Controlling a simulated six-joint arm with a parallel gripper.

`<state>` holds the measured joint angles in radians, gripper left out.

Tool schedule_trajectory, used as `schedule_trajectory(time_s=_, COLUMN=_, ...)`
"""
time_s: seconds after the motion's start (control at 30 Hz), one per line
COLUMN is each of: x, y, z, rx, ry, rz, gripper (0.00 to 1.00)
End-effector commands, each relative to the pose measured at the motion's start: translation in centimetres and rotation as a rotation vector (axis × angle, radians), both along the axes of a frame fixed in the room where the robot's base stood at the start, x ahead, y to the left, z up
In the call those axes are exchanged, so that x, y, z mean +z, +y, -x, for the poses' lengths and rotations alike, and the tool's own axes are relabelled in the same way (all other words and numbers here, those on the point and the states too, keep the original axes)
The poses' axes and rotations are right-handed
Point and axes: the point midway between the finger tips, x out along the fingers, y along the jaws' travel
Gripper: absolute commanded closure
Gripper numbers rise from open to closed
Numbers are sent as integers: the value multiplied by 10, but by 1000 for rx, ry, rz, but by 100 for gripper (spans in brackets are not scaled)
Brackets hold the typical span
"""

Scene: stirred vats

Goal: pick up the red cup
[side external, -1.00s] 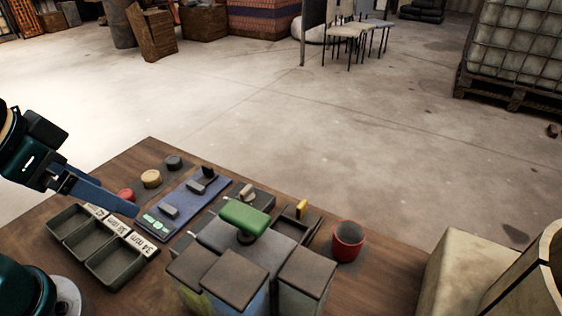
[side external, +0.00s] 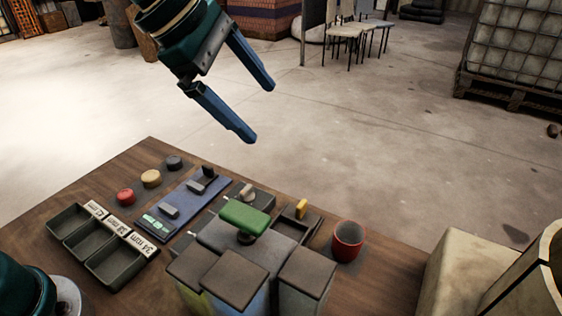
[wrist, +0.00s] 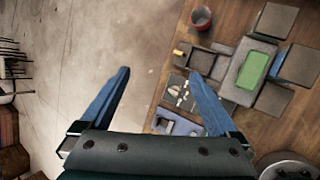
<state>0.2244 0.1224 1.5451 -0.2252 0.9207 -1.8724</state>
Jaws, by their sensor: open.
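The red cup (side external: 348,241) stands upright at the right end of the wooden table in the side view, beside the vats. Its dark inside shows from above. It also shows at the top of the wrist view (wrist: 201,17), near the table edge. My gripper (side external: 263,112) is open and empty, high above the far side of the table, up and to the left of the cup. In the wrist view its two blue fingers (wrist: 160,72) are wide apart, with floor and the table edge between them.
A block of lidded vats (side external: 247,282) with a green-topped piece (side external: 246,216) stands left of the cup. A small tray with a yellow piece (side external: 301,209) lies between them. A blue control panel (side external: 180,207), buttons and labelled bins (side external: 121,261) fill the left side.

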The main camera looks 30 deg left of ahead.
Motion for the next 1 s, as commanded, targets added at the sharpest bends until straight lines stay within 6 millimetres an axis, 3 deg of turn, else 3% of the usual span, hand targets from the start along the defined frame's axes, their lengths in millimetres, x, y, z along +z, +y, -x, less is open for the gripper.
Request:
schedule_trajectory(time_s=0.2, x=-46, y=-58, z=-35, rx=158, ry=179, rz=154, gripper=4)
schedule_trajectory(time_s=0.43, x=-114, y=-110, z=-41, rx=186, ry=328, rz=182, gripper=4)
schedule_trajectory(time_s=0.6, x=-155, y=-127, z=-30, rx=154, ry=396, rz=139, gripper=4)
schedule_trajectory(time_s=0.77, x=-173, y=-133, z=-22, rx=139, ry=424, rz=118, gripper=4)
schedule_trajectory(time_s=1.0, x=-198, y=-143, z=-27, rx=139, ry=420, rz=118, gripper=4)
